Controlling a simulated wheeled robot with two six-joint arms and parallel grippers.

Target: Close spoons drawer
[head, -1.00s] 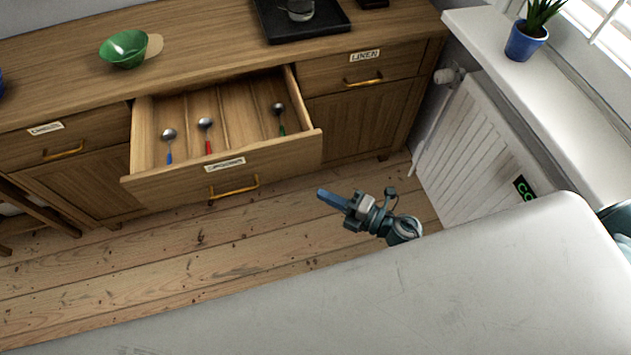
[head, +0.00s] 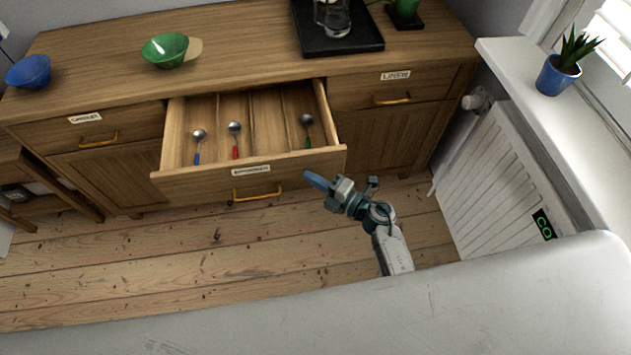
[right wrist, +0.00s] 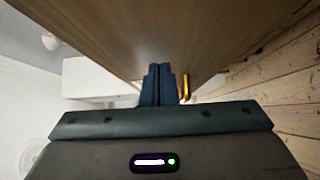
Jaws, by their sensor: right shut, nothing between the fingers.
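The spoons drawer (head: 200,185) in the middle of the wooden sideboard is pulled out. Its front has a white label and a brass handle (head: 257,194). Inside lie three spoons in separate compartments: a blue-handled one (head: 198,147), a red-handled one (head: 235,140) and a green-handled one (head: 307,130). My right gripper (head: 314,180) is shut and empty, in front of the drawer's right end in the head view. In the right wrist view its blue fingers (right wrist: 158,84) are together, with the wooden front and the brass handle (right wrist: 186,86) close by. I cannot tell whether they touch. My left gripper is not in view.
The "LINEN" drawer (head: 405,92) and left drawer (head: 90,130) are shut. The sideboard top holds a green bowl (head: 166,50), a blue bowl (head: 29,71) and a black tray (head: 345,47). A white radiator (head: 505,170) stands at right. Floorboards (head: 200,265) in front are clear.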

